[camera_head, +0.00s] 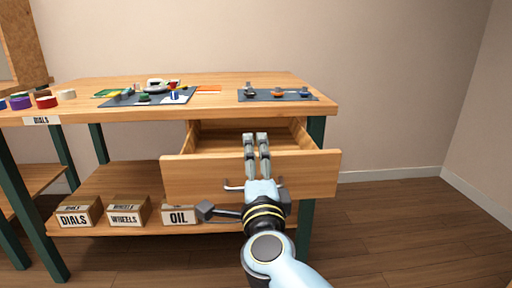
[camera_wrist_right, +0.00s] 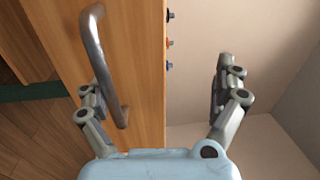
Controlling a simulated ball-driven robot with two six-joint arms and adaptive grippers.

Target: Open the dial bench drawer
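The drawer front (camera_head: 200,177) is wooden and stands out from the bench (camera_head: 318,108). The drawer is open, and its inside (camera_head: 222,142) shows behind the front panel. Its metal bar handle (camera_head: 232,187) shows to the left of my right gripper (camera_head: 256,138), which hides the handle's middle. In the right wrist view the handle (camera_wrist_right: 93,42) runs beside the left finger of the right gripper (camera_wrist_right: 158,80). The fingers are wide apart there with nothing held between them. In the head view they reach up past the panel's top edge. My left gripper is out of view.
Dark mats (camera_head: 243,97) with small parts lie on the bench top. Boxes labelled DIALS (camera_head: 74,218), WHEELS (camera_head: 124,217) and OIL (camera_head: 178,217) stand on the lower shelf. Coloured rolls (camera_head: 46,102) sit at the left. The floor (camera_head: 400,225) at the right is clear.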

